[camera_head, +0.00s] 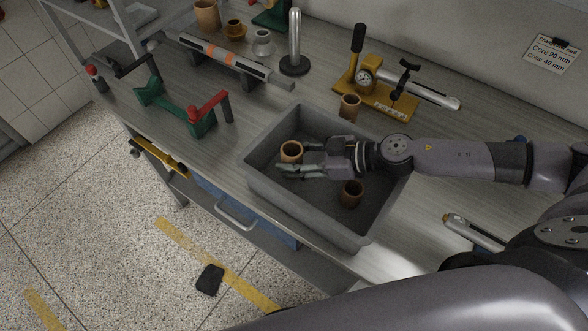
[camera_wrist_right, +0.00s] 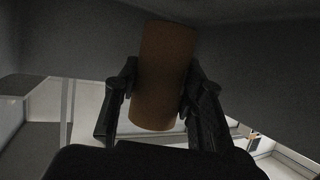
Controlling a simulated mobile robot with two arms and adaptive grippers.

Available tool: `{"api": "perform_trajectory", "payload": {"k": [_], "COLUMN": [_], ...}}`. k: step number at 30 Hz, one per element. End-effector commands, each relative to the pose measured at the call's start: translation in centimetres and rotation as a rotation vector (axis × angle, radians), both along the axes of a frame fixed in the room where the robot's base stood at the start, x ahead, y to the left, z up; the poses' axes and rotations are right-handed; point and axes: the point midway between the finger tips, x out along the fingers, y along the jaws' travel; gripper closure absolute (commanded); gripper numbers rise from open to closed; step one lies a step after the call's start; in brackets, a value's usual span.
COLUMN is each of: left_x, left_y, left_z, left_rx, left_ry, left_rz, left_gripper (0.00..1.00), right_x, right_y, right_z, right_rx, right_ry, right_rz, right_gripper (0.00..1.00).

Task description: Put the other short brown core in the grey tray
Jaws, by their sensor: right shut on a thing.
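My right gripper (camera_head: 293,164) reaches into the grey tray (camera_head: 262,187) from the right. It is shut on a short brown core (camera_head: 291,150) near the tray's left side. The right wrist view shows this core (camera_wrist_right: 163,75) between the two fingers (camera_wrist_right: 160,98). I cannot tell whether the core touches the tray floor. A second short brown core (camera_head: 351,193) stands on the tray floor at the right, apart from the gripper. Another brown core (camera_head: 349,107) stands behind the tray's back rim. My left gripper is not in view.
A yellow tool stand (camera_head: 385,100) is behind the tray. A green holder with a red handle (camera_head: 190,115) is to its left. A long grey roller (camera_head: 232,62) and a metal post (camera_head: 295,42) stand farther back. The workbench's front edge is close to the tray.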

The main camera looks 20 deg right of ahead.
Motion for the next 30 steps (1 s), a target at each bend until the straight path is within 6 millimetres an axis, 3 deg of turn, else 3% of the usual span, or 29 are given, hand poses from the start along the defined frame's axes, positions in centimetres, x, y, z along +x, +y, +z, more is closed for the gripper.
{"api": "perform_trajectory", "payload": {"k": [1, 4, 18, 19, 27, 30], "left_x": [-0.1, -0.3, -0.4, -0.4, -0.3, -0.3], "left_y": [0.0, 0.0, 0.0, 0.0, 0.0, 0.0], "left_z": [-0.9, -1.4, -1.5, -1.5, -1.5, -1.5], "left_rx": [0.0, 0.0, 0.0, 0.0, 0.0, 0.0], "left_ry": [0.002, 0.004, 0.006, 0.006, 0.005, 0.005], "left_rz": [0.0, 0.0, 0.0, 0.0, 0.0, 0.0], "left_gripper": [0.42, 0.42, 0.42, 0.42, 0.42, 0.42], "right_x": [-0.1, -0.1, -0.1, -0.1, -0.1, -0.1], "right_y": [0.1, 0.0, 0.0, 0.0, 0.0, 0.0], "right_z": [-1.4, -2.7, -3.3, -3.2, -3.2, -3.2], "right_rx": [0.002, 0.002, 0.001, 0.001, 0.0, 0.0], "right_ry": [0.005, 0.005, 0.003, 0.003, 0.002, 0.002], "right_rz": [0.001, 0.0, 0.0, 0.0, 0.0, 0.0], "right_gripper": [0.9, 0.9, 0.9, 0.62, 0.44, 0.43]}}
